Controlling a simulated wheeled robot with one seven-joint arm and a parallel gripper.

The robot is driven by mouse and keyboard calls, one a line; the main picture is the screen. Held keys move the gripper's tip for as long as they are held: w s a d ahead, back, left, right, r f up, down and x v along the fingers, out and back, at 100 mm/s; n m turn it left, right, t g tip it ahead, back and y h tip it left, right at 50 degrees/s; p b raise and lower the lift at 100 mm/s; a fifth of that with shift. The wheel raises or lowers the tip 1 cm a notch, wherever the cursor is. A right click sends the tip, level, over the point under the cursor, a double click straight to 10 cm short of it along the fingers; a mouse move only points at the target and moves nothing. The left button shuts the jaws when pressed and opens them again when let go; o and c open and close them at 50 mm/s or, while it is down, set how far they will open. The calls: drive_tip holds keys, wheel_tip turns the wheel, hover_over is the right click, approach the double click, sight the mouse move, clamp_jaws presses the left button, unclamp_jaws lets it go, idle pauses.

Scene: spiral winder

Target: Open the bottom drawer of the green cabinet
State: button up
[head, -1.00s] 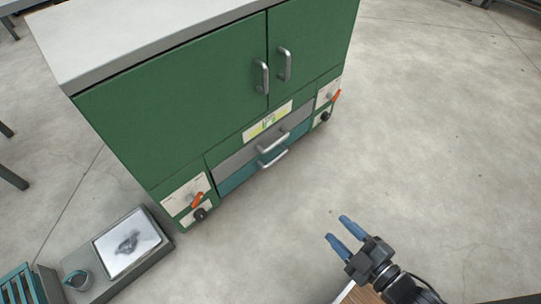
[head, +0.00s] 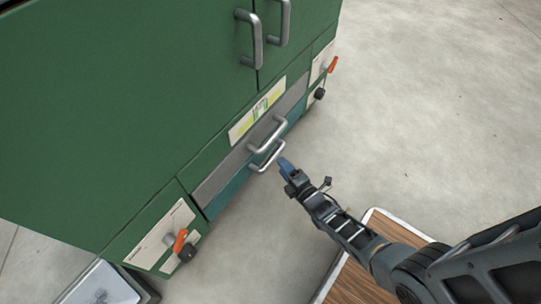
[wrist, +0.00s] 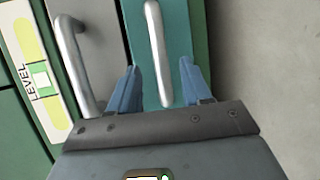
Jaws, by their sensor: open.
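The green cabinet (head: 110,110) fills the left and middle of the head view. Low on its front are a grey upper drawer (head: 225,178) and a teal bottom drawer (head: 225,196), each with a metal bar handle; both look shut. My gripper (head: 286,165) is right in front of the bottom drawer's handle (head: 268,157). In the wrist view my gripper (wrist: 160,82) is open, its blue fingers on either side of the bottom handle (wrist: 157,50), apart from it. The upper drawer's handle (wrist: 75,65) lies left of the left finger.
Two door handles (head: 250,40) are above the drawers. Orange levers and black knobs flank the drawers, at left (head: 181,242) and right (head: 332,65). A flat tray-like unit (head: 100,285) stands at lower left. Open concrete floor (head: 430,120) lies to the right.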

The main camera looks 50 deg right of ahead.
sight(274, 157)
drive_tip(key=b+x, duration=0.2)
drive_tip(key=x, duration=0.4)
drive_tip(key=shift+w+d+f, duration=0.1)
drive_tip(key=shift+w, duration=0.25)
clamp_jaws()
idle(0.3)
